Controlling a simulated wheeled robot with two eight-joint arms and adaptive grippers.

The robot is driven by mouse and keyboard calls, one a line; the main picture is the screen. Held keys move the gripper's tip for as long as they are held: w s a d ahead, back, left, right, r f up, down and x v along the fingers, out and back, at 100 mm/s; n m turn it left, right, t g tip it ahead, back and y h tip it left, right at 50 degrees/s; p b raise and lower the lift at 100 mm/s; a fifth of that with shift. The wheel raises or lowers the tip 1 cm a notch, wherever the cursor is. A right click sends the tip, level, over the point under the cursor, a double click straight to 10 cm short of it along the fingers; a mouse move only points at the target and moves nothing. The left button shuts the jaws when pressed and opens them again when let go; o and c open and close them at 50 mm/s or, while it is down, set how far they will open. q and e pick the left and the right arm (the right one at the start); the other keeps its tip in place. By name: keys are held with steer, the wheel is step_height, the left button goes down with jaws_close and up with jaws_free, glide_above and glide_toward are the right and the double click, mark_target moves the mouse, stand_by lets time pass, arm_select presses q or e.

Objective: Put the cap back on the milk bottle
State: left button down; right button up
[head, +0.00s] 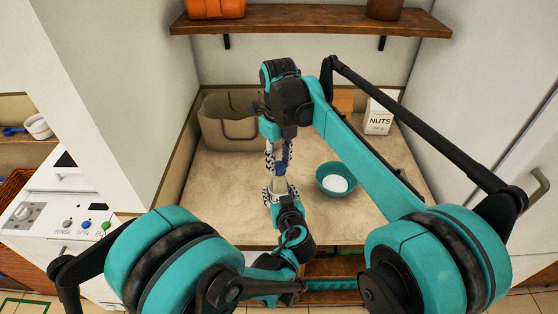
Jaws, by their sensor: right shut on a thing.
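The milk bottle (280,184), pale and small in the head view, stands upright near the middle of the counter. A blue part, the cap (281,169), shows at its top. My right gripper (279,165) points down from above and is shut on the cap. Whether the cap is seated on the neck or just above it cannot be told. My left gripper (280,194) reaches in from below, with its fingers on either side of the bottle's lower part. Whether they press on it is unclear. The bottle's base is hidden by my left gripper.
A teal bowl (322,187) with white contents stands just right of the bottle. A beige basket (222,137) is at the back left, and a nuts carton (380,113) at the back right. A wooden shelf (310,20) hangs above. The counter's left part is clear.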

steer(key=o, duration=0.7)
steer(key=shift+c, duration=0.2)
steer(key=shift+r, duration=2.25)
steer(key=shift+c, duration=0.3)
